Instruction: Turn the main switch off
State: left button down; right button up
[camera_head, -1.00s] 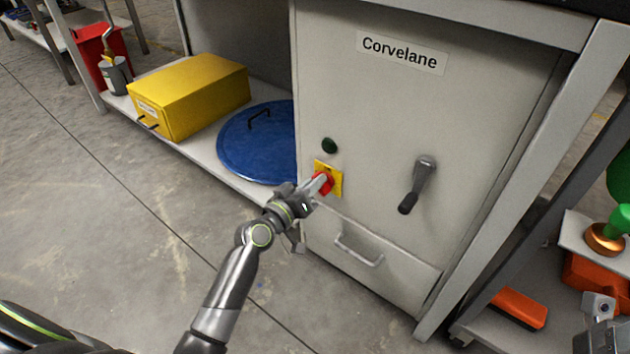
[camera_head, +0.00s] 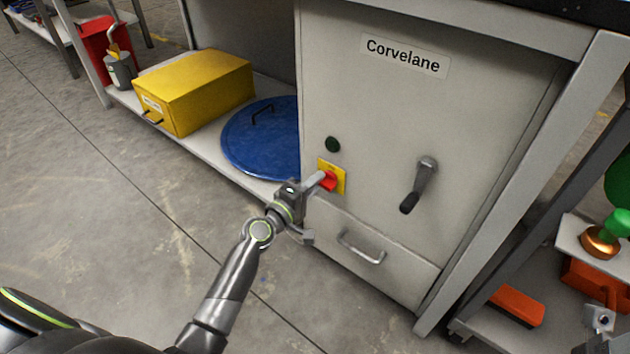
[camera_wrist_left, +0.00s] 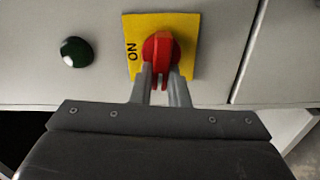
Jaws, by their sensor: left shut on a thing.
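The main switch is a red knob (camera_head: 329,181) on a yellow plate (camera_head: 338,170), on the front of the grey Corvelane cabinet. In the left wrist view the red knob (camera_wrist_left: 160,50) stands in front of the yellow plate (camera_wrist_left: 186,27), with "ON" printed at the plate's left. The knob's grip bar runs up and down in that view, across from the "ON" side. My left gripper (camera_wrist_left: 161,76) is shut on the knob, one finger at each side. A grey part of my right gripper (camera_head: 600,318) shows at the lower right edge; its fingers are not clear.
A dark green round lamp (camera_head: 333,144) sits above the switch. A lever handle (camera_head: 419,185) is to its right and a drawer handle (camera_head: 361,247) below. A blue lid (camera_head: 262,140) and yellow box (camera_head: 195,90) lie on the left shelf. The floor at left is clear.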

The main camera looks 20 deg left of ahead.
pick_arm(q)
jog(key=shift+f+n, duration=0.15)
jog(key=shift+n, duration=0.45)
jog(key=c, duration=1.4)
grip_release()
jog(key=v, duration=1.7)
jog(key=shift+s, duration=0.2)
